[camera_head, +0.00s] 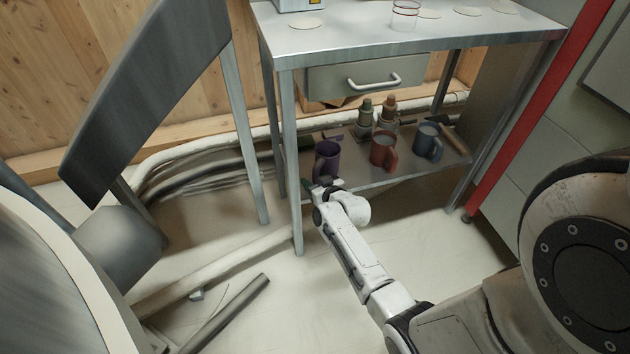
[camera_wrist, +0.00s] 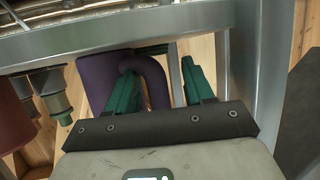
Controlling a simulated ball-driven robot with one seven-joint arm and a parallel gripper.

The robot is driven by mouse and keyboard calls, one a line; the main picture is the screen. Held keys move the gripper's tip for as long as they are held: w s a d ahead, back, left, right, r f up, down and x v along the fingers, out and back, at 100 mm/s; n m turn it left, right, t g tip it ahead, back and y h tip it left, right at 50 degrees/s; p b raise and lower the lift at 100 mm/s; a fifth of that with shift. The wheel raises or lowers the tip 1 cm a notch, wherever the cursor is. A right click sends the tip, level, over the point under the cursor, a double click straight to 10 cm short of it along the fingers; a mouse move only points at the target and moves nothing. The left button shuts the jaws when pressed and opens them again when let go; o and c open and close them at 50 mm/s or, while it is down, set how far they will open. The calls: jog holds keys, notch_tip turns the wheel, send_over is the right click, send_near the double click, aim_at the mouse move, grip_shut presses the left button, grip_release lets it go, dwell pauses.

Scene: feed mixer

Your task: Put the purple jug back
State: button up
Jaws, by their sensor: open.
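The purple jug (camera_head: 326,160) stands upright at the left end of the workbench's lower shelf (camera_head: 353,172). My gripper (camera_head: 322,186) is at the jug's near side, low by the shelf's front edge. In the wrist view the jug's purple body (camera_wrist: 95,72) is left of my green fingers (camera_wrist: 160,68). The jug's curved handle lies between the open fingers: one appears to be inside the handle loop, the other outside it, with a gap to the handle. The jug's far side is hidden.
A red mug (camera_head: 383,150) and a blue-grey mug (camera_head: 429,143) stand to the right on the shelf. Two small bottles (camera_head: 365,112) stand behind. The table leg (camera_head: 290,160) is close on the left. A drawer (camera_head: 367,77) hangs above.

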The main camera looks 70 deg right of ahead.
jog(key=p+v, duration=0.4)
jog(key=v, duration=0.8)
jog(key=w+a+n+g+y, duration=0.25)
jog(key=a+n+y, duration=0.35)
jog(key=a, duration=1.1)
jog(key=s+a+r+g+y, duration=0.1)
jog(key=s+a+r+g, duration=0.1)
jog(key=s+a+g, duration=0.1)
jog(key=s+a+r+n+g+y, duration=0.1)
jog(key=s+a+r+g, duration=0.2)
jog(key=s, duration=0.5)
jog(key=a+g, duration=0.1)
jog(key=a, duration=0.1)
jog(key=shift+s+a+r, duration=0.2)
jog(key=shift+a+r, duration=0.1)
jog(key=shift+a, duration=0.1)
jog(key=shift+g, duration=0.25)
jog(key=shift+c, duration=0.2)
